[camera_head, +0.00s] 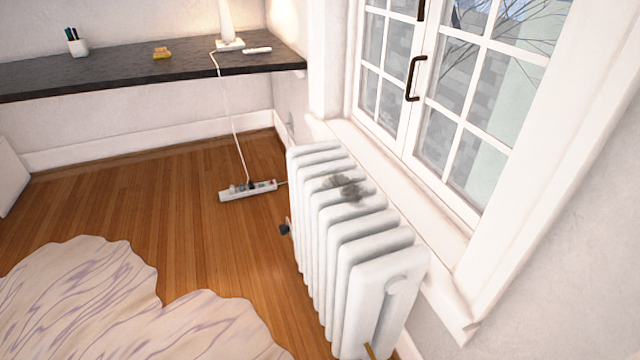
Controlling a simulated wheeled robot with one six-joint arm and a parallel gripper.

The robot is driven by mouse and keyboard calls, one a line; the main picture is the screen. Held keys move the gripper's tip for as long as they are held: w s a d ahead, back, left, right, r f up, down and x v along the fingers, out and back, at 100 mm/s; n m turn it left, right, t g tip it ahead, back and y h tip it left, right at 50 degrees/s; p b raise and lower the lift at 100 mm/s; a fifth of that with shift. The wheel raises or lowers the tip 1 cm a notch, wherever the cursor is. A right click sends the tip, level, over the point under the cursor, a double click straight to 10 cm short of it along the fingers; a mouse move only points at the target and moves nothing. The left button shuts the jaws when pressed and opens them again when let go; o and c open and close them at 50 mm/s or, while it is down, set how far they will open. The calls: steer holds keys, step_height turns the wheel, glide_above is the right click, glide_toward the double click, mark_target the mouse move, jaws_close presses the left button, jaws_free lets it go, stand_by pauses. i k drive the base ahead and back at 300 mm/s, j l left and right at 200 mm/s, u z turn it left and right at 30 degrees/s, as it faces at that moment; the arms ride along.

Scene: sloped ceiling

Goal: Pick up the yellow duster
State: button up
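A small yellow object (162,53), which looks like the yellow duster, lies on the dark wall-mounted shelf (110,71) at the upper left. It sits between a pen cup and a white lamp, apart from both. It is small in the picture, so its details are hard to tell. My gripper is not in view.
A white radiator (350,240) stands under the window (450,90) at the right, with a dark smudge on top. A power strip (248,191) lies on the wooden floor, its cord rising to the lamp (228,25). A pale rug (100,310) covers the lower left.

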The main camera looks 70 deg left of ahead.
mark_target(162, 52)
steer(key=u, duration=1.6)
steer(key=k+j, duration=0.15)
steer(key=j, duration=0.15)
steer(key=k+j, duration=0.2)
steer(key=j, duration=0.15)
steer(key=k+j, duration=0.15)
steer(key=j, duration=0.15)
steer(key=j+u, duration=0.1)
steer(key=j, duration=0.5)
steer(key=i+j+u, duration=0.15)
steer(key=j, duration=0.45)
steer(key=i+j+u, duration=0.2)
steer(key=i+j, duration=1.1)
steer(key=j, duration=0.1)
